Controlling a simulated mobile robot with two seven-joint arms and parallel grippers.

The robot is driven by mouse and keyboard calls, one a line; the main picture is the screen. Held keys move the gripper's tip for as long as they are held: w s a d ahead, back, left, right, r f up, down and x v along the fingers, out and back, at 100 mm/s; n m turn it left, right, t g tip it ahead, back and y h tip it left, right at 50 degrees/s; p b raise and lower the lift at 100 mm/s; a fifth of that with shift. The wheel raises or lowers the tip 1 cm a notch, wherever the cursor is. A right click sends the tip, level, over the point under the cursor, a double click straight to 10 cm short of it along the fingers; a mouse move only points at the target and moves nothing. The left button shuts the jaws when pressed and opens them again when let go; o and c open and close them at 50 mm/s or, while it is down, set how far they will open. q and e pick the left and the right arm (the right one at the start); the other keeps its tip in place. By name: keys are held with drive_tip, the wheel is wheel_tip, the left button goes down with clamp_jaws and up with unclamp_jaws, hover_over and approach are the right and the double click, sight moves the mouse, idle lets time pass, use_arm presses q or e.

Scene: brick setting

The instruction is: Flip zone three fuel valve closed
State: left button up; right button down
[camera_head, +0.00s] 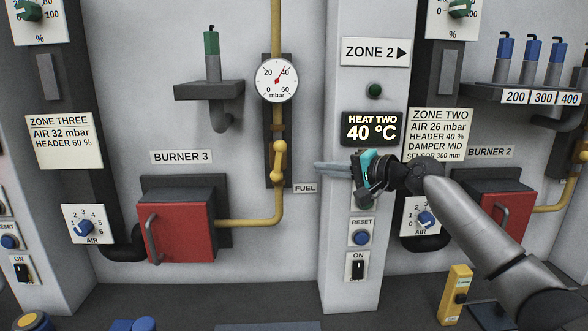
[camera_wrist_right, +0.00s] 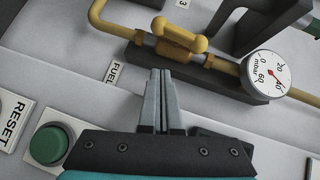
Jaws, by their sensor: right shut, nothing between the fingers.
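The yellow zone three fuel valve (camera_head: 279,161) sits on the yellow pipe below the round gauge, above and left of the FUEL label (camera_head: 305,188). Its handle lies roughly along the pipe, and it shows in the right wrist view (camera_wrist_right: 183,38) too. My right gripper (camera_head: 318,168) is to the right of the valve, apart from it, with its fingers pointing left. In the wrist view its fingers (camera_wrist_right: 160,74) are together and empty, pointing toward the valve. My left gripper is out of view.
The mbar gauge (camera_head: 277,80) is above the valve, and the red burner 3 box (camera_head: 176,225) is lower left. The zone 2 pillar (camera_head: 341,240) with its display (camera_head: 372,128) and buttons stands behind my right gripper. The wall between the valve and the fingertips is clear.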

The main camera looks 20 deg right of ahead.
sight(278, 161)
drive_tip(key=w+a+f+p, duration=0.1)
drive_tip(key=w+a+f, duration=0.1)
drive_tip(key=w+a, duration=0.3)
drive_tip(key=shift+a+p, duration=0.3)
drive_tip(key=shift+a, duration=0.05)
drive_tip(key=shift+a+m+b, duration=0.15)
drive_tip(key=shift+m+b, duration=0.15)
drive_tip(key=shift+b, duration=0.35)
drive_tip(key=shift+f, duration=0.15)
